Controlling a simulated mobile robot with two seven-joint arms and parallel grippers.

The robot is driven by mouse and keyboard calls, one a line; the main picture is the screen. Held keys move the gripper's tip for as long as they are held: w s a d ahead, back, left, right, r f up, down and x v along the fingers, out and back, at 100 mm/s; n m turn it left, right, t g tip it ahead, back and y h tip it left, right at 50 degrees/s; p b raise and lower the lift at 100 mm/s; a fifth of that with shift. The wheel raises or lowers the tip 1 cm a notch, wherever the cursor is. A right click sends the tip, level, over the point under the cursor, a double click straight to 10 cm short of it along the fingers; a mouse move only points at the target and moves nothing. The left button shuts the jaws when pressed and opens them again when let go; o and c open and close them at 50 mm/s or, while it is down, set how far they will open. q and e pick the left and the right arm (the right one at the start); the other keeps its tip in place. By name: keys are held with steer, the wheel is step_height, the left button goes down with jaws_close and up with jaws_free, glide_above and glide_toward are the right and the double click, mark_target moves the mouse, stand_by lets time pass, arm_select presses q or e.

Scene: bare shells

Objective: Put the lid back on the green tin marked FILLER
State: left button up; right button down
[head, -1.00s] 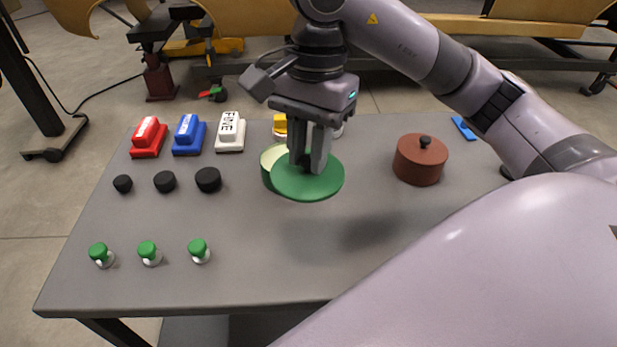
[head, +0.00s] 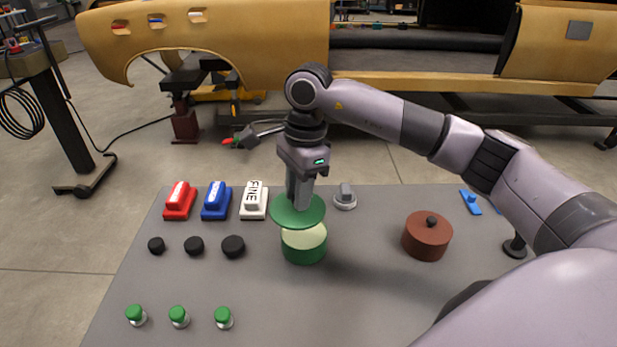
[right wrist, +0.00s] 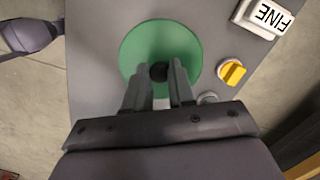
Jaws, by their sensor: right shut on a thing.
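The green lid (head: 285,215) is in my right gripper (head: 297,203), which is shut on the lid's dark knob (right wrist: 158,72). The lid is held roughly level above the green tin (head: 304,252). In the head view it overlaps the tin's far rim, offset a little to the left, and the tin's pale top shows in front. The lid looks apart from the tin. The lid (right wrist: 140,48) also shows in the right wrist view, where it hides the tin. No FILLER marking is readable. My left gripper is not in view.
Red (head: 180,202), blue (head: 217,202) and white FINE (head: 254,202) blocks stand left. Black discs (head: 194,246) and green-topped pieces (head: 179,316) lie in front of them. A brown lidded pot (head: 427,240) stands right. A yellow-topped piece (right wrist: 232,72) is near the lid. Table space between tin and pot is clear.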

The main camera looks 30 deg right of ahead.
steer(key=shift+m, duration=0.8)
steer(key=w+d+f+p, duration=0.2)
steer(key=shift+w+d+f, duration=0.25)
steer(key=shift+f, duration=0.1)
steer(key=shift+w+d+f, duration=0.15)
steer(key=shift+d+f, duration=0.1)
steer(key=shift+f, duration=0.2)
steer(key=shift+f+b, duration=0.45)
steer(key=shift+f, duration=0.2)
steer(key=shift+f+b, duration=0.5)
steer(key=shift+f, duration=0.3)
step_height(320, 180, down, 2)
steer(key=shift+f+b, duration=0.25)
steer(key=shift+b, duration=0.65)
steer(key=shift+f+b, duration=0.3)
steer(key=shift+f, duration=0.1)
arm_select(q)
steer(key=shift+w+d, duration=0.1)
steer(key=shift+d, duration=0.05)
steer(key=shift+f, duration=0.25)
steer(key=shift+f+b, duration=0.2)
steer(key=shift+b, duration=0.1)
arm_select(e)
steer(key=shift+f, duration=0.25)
